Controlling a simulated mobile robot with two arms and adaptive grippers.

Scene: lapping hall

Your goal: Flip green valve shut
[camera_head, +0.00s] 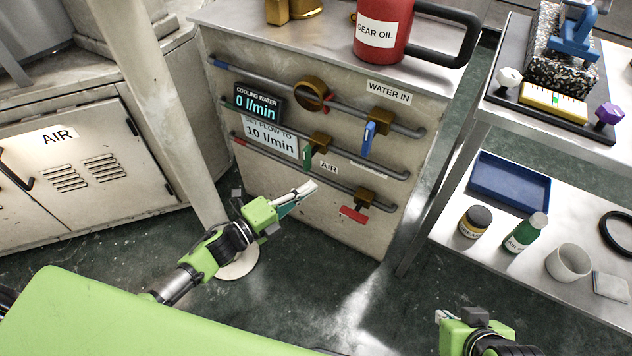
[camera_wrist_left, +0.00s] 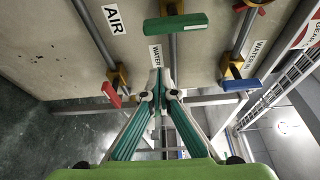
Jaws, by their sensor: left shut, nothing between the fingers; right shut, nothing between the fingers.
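The green valve handle (camera_head: 307,157) is on the middle pipe of the cabinet front, below a brass body. In the left wrist view the green handle (camera_wrist_left: 177,24) lies across its pipe near the top edge. My left gripper (camera_head: 312,186) is shut and empty, below the green handle and in front of the panel, apart from it. In the left wrist view its fingertips (camera_wrist_left: 157,82) meet below the handle. My right gripper (camera_head: 441,318) is shut at the bottom edge of the head view, far from the valves; its fingers are only partly visible.
A blue handle (camera_head: 368,138) is on the upper pipe and a red handle (camera_head: 353,214) on the lower one. A display (camera_head: 258,103) reads 0 l/min. A red gear oil can (camera_head: 383,32) stands on the cabinet. A shelf (camera_head: 455,203) with bottles is at right.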

